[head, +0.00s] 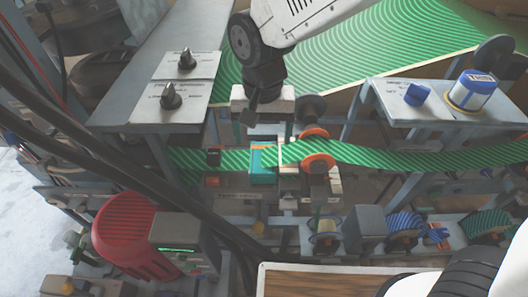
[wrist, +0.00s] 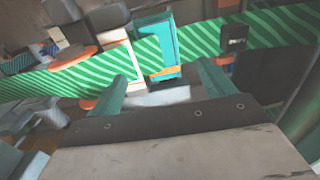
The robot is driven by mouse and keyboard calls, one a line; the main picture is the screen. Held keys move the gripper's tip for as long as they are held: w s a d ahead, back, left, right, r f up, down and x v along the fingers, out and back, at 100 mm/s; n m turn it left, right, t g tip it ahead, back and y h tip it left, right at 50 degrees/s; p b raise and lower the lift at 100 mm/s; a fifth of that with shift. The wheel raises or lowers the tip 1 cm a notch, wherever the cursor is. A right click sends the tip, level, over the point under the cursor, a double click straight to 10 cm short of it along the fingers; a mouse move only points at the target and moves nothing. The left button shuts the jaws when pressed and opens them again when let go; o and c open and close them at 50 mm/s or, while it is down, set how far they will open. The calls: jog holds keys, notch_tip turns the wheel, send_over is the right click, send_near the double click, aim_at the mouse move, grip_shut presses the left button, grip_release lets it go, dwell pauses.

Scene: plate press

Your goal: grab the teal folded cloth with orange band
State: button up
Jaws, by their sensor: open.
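The teal folded cloth (head: 263,163) rests at the green striped belt in the middle of the head view, just left of the orange rollers. In the wrist view the teal cloth (wrist: 157,45) shows with its orange band (wrist: 165,73) at the near end. My gripper (head: 262,138) is above and close to the cloth in the head view. In the wrist view my gripper (wrist: 164,82) is open, with its two teal fingers apart and the cloth ahead, between and beyond them. Nothing is held between the fingers.
Orange rollers (head: 318,162) and a white bracket stand right beside the cloth. A control panel with black knobs (head: 172,97) is at left, and a shelf with a blue knob and a tape roll (head: 470,91) at right. A red motor (head: 127,235) sits lower left.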

aim_at(263, 157)
notch_tip(263, 157, down, 7)
jog(key=shift+s+f, duration=0.15)
jog(key=shift+f, duration=0.05)
jog(key=shift+c, duration=0.3)
jog(key=c, duration=1)
